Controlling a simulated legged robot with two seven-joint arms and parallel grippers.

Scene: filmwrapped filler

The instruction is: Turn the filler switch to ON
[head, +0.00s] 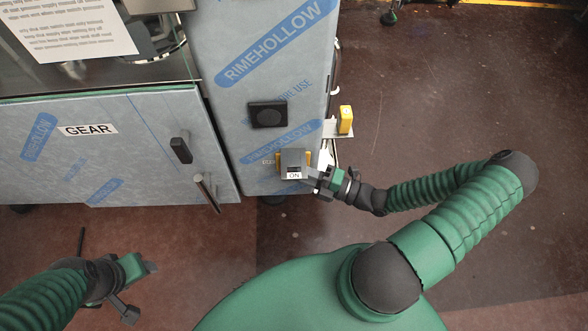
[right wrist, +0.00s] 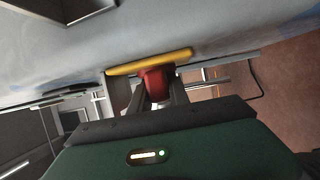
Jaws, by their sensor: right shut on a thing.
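The filler switch (head: 308,158) is on the lower right of the film-wrapped machine front. It shows a yellow plate and a dark grey cover, with a white ON label (head: 294,175) at its lower edge. In the right wrist view the switch has a red knob (right wrist: 156,82) in front of its yellow plate (right wrist: 150,62). My right gripper (head: 312,178) is at the switch, its fingers shut on the red knob. In the head view the knob is hidden, so its turned position cannot be told. My left gripper (head: 141,290) is open and empty at the lower left, away from the machine.
A black square fitting (head: 268,114) is above the switch. A yellow box (head: 346,119) on a small bracket sticks out to its right. The brown floor (head: 440,110) at right is clear.

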